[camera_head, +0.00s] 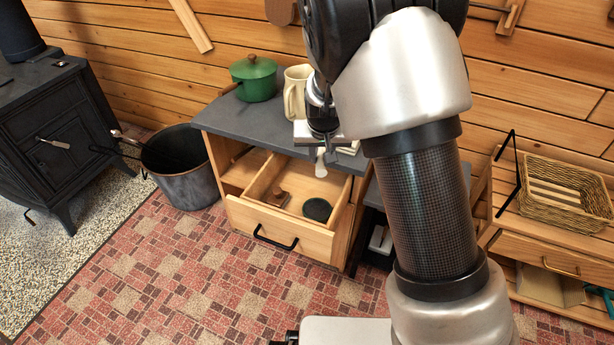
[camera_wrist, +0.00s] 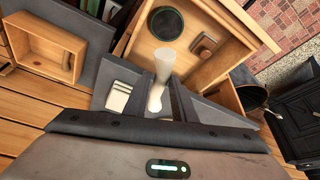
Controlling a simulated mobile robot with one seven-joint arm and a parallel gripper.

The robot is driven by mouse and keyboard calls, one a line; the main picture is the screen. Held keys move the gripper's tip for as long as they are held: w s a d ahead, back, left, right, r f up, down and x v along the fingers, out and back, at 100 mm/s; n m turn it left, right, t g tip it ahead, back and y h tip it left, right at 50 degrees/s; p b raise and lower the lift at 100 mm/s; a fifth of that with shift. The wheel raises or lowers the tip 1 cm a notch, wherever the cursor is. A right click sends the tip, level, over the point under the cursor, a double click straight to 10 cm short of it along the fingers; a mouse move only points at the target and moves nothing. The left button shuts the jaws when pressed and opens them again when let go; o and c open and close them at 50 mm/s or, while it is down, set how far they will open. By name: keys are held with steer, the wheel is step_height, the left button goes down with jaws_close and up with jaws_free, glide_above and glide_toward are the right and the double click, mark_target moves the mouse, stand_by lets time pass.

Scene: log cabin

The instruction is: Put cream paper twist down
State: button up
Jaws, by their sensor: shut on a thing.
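The cream paper twist (camera_head: 320,163) is held in my gripper (camera_head: 321,147) over the open drawer (camera_head: 268,225) of the grey-topped cabinet. In the wrist view the twist (camera_wrist: 161,75) stands out between the two dark fingers (camera_wrist: 162,97), its wider end pointing into the drawer side of the picture. My gripper is shut on it. The drawer holds a dark green round thing (camera_head: 317,209) and a small brown wooden thing (camera_head: 281,198). They sit apart, with bare drawer floor around them.
A green lidded pot (camera_head: 254,78) and a cream jug (camera_head: 296,95) stand on the cabinet's grey top (camera_head: 225,117). A metal bucket (camera_head: 178,165) and black stove (camera_head: 60,130) are at left. A wicker basket (camera_head: 565,193) is at right.

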steer(key=f+b, duration=0.1)
steer(key=f, duration=0.4)
steer(key=a+f+b, duration=0.1)
steer(key=f, duration=0.4)
steer(key=f+b, duration=0.1)
steer(key=f, duration=0.4)
steer(key=shift+w+a+f, duration=0.1)
steer(key=shift+w+a, duration=0.2)
steer(key=shift+f+b, duration=0.65)
steer(key=shift+f, duration=1.4)
steer(key=shift+f, duration=0.2)
steer(key=o, duration=1)
steer(key=shift+r, duration=0.1)
